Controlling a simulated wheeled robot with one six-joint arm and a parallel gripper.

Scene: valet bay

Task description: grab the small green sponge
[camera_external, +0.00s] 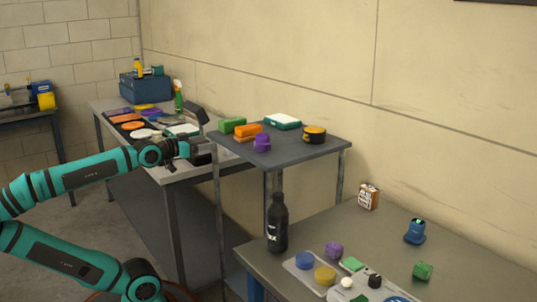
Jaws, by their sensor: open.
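Several green pieces could be the small green sponge, and I cannot tell for sure which is it. A small green cube (423,271) sits on the right part of the near table. A flat light green piece (352,264) lies on that table beside a purple block (334,249). A larger green block (232,125) lies on the raised dark shelf, next to orange blocks (248,131). My gripper (203,134) is open at the left end of that shelf, left of the larger green block and apart from it. It looks empty and is far from the near table.
The raised shelf (300,148) also holds a purple block (262,142), a white-topped box (283,121) and a round yellow-black tin (314,134). A tall black bottle (277,223) stands at the near table's left edge. A blue bottle (415,231) stands farther right.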

